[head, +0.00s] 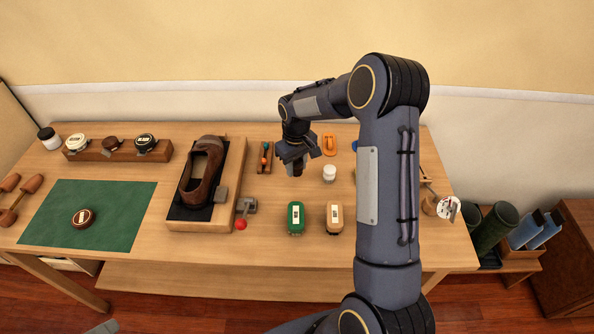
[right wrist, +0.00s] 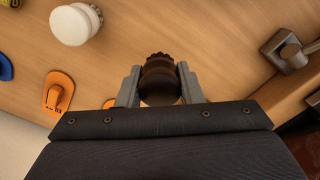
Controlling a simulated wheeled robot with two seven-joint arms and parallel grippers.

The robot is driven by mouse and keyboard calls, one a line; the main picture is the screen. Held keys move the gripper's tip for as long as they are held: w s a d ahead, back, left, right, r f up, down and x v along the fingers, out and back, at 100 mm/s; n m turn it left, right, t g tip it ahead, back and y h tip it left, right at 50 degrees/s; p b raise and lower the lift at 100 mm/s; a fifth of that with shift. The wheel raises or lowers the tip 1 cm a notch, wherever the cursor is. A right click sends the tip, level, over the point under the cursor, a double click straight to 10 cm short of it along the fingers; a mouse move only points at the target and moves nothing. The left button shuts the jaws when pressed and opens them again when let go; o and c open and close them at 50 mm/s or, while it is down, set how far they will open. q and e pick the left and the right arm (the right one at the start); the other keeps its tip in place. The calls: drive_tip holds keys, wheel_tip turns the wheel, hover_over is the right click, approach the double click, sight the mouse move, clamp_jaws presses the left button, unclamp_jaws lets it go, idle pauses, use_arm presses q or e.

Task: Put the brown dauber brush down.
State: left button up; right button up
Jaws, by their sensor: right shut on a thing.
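The brown dauber brush (right wrist: 160,78) is between the two grey fingers of my right gripper (right wrist: 160,86), which is shut on it. In the right wrist view its dark ridged end points away from the gripper, over bare wood. In the head view my right gripper (head: 297,165) is over the back middle of the bench, and the brush (head: 297,169) shows only as a small dark piece below it. I cannot tell whether the brush touches the bench top. My left gripper is not in view.
A brown shoe (head: 203,175) lies on a stand. Green (head: 296,218) and tan (head: 334,218) brushes stand in front. The green mat (head: 120,205) is mostly clear.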

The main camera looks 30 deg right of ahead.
sight(297, 173)
drive_tip(key=shift+w+d+f, duration=0.15)
drive_tip(key=shift+f, duration=1.65)
drive_tip(key=shift+f, duration=0.2)
drive_tip(key=o, duration=1.1)
drive_tip(key=shift+c, duration=0.2)
drive_tip(key=shift+r, duration=0.1)
